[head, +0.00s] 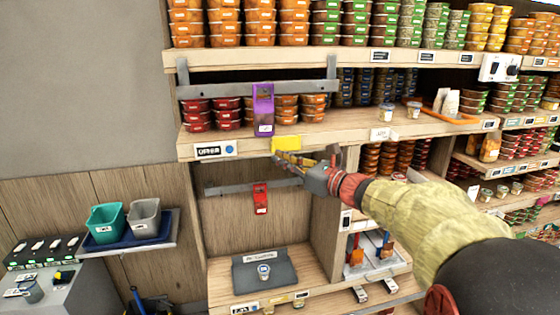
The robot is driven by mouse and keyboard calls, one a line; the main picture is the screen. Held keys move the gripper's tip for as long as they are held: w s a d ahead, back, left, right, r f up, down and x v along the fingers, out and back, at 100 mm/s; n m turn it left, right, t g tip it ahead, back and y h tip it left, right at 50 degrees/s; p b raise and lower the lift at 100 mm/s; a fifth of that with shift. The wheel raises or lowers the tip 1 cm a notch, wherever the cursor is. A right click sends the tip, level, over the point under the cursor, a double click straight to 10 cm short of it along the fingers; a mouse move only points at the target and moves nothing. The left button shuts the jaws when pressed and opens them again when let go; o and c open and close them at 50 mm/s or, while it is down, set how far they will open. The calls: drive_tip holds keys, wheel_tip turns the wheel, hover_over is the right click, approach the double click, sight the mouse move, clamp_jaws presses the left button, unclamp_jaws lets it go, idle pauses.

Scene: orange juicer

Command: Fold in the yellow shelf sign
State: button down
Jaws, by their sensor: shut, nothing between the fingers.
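The yellow shelf sign (287,143) is a small yellow plate at the front edge of the middle wooden shelf (240,137), to the right of a white label. My gripper (279,158) is shut and empty, reaching in from the right with its fingers pointing left. Its fingertips are just below the sign in the picture; I cannot tell whether they touch it. The sign's lower edge lies close to the fingers.
A purple holder (263,108) hangs from a grey rail just above the sign. A red holder (260,198) hangs on a lower rail. Stacked tubs (228,113) fill the shelves. A grey stand (264,270) with a small cup sits below.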

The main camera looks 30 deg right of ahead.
drive_tip(key=s+a, duration=0.2)
drive_tip(key=s, duration=0.6)
drive_tip(key=s+a+f+n+g+h+b, duration=0.2)
drive_tip(key=s+a+f+n+g+b, duration=0.1)
drive_tip(key=s+f+n, duration=0.5)
drive_tip(key=s+a+f+n+g+h+b, duration=0.2)
drive_tip(key=s+a+f+n+g+b, duration=0.2)
drive_tip(key=s+f+n, duration=0.4)
drive_tip(key=s+a+f+n+g+h+b, duration=0.2)
drive_tip(key=s+a+f+n+g+b, duration=0.2)
drive_tip(key=f+n, duration=1.1)
drive_tip(key=s+a+f+b, duration=0.1)
drive_tip(key=s+f+b, duration=0.2)
drive_tip(key=s, duration=0.2)
drive_tip(key=shift+n, duration=0.4)
